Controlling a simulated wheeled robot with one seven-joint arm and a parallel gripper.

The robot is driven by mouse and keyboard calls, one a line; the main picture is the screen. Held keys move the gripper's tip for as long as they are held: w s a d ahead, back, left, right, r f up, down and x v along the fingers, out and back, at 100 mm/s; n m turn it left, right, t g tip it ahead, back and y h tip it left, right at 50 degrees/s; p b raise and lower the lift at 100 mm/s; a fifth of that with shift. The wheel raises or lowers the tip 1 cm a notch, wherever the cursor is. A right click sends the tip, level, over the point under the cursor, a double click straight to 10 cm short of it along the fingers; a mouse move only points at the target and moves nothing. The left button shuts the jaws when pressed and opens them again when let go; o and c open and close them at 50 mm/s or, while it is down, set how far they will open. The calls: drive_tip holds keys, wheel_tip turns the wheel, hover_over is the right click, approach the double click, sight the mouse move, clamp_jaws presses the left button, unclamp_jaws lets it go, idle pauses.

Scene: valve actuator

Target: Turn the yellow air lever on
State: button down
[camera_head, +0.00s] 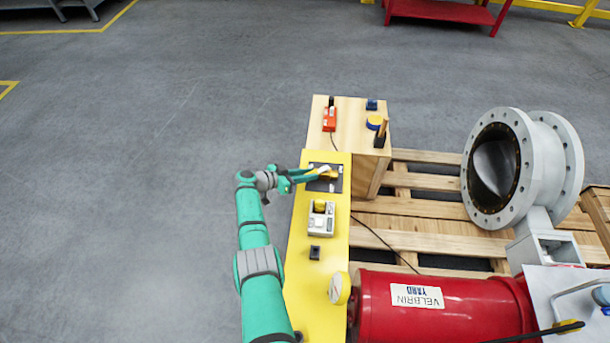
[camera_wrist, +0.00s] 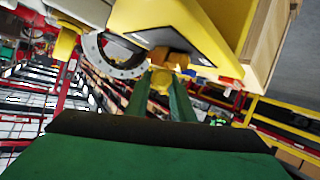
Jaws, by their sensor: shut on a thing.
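The yellow air lever (camera_head: 325,170) is on a dark plate (camera_head: 332,186) near the far end of the yellow panel (camera_head: 304,240). My gripper (camera_head: 316,173) reaches it from the left and is shut on it. In the wrist view the two green fingers of my gripper (camera_wrist: 163,82) close around a small yellow piece (camera_wrist: 162,79), which looks like the lever's end. An orange-brown part (camera_wrist: 170,58) shows just behind it against the dark plate. The fingers hide part of the lever, so its exact angle is hard to tell.
A grey box with a yellow knob (camera_head: 320,217) and a small black block (camera_head: 314,252) stand on the panel. Beyond is a wooden box (camera_head: 345,125) with small tools. A red tank (camera_head: 440,308), pallet (camera_head: 430,240) and large valve (camera_head: 515,165) lie right. Left floor is clear.

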drive_tip(key=shift+d+f, duration=0.1)
idle(0.3)
drive_tip(key=c, duration=1.5)
unclamp_jaws()
drive_tip(key=shift+s+a+r, duration=0.25)
drive_tip(key=shift+a, duration=0.3)
drive_tip(key=v, duration=0.9)
drive_tip(key=shift+s+a+r, duration=0.1)
drive_tip(key=shift+s+a, duration=0.1)
drive_tip(key=shift+a, duration=0.05)
drive_tip(key=shift+c, duration=0.7)
